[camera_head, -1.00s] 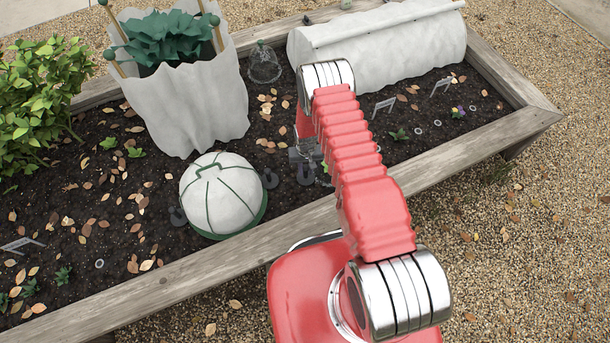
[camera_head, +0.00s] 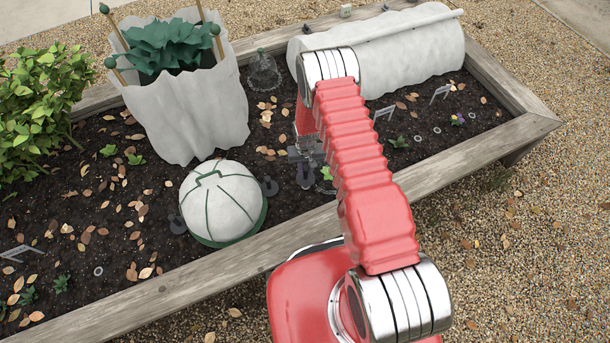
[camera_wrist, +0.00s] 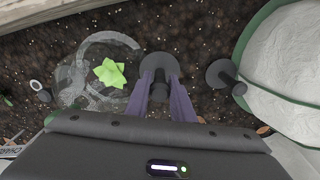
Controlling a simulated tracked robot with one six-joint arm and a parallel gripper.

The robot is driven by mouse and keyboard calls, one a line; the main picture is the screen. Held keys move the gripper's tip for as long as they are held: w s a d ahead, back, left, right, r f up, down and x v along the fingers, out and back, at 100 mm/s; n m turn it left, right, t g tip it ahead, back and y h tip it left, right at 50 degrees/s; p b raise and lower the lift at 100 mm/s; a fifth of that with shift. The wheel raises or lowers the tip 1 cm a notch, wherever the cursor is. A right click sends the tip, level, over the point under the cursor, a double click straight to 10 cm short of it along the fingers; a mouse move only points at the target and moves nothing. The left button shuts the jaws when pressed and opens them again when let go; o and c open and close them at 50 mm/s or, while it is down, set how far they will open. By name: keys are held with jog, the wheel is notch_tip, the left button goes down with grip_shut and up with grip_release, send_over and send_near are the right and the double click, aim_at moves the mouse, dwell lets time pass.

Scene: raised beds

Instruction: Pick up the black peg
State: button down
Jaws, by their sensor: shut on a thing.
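The black peg (camera_wrist: 159,64) shows in the wrist view as a round dark head with a short shaft. It sits between the two purple fingers of my gripper (camera_wrist: 167,84), which are shut on it. In the head view my gripper (camera_head: 303,154) is low over the soil, right of the white dome, and partly hidden by my red arm. The held peg (camera_head: 305,176) shows just below it. I cannot tell whether its tip is clear of the soil. A second dark peg (camera_wrist: 224,76) stands at the dome's edge, to the right in the wrist view.
The white dome (camera_head: 222,198) has a green rim. A clear cloche (camera_wrist: 75,85) with a bright green plant (camera_wrist: 110,73) is close left of my gripper in the wrist view. A white fabric planter (camera_head: 195,115) and a white fleece tunnel (camera_head: 400,55) stand behind. The wooden bed edge (camera_head: 190,275) runs in front.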

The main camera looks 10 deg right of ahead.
notch_tip(320, 180, up, 12)
dwell(0.5)
dwell(0.6)
notch_tip(320, 180, up, 32)
jog(key=n, duration=0.1)
jog(key=shift+s+a+r, duration=0.15)
jog(key=shift+s+r, duration=0.1)
jog(key=shift+s, duration=0.15)
dwell(0.4)
jog(key=shift+s, duration=0.1)
dwell(0.5)
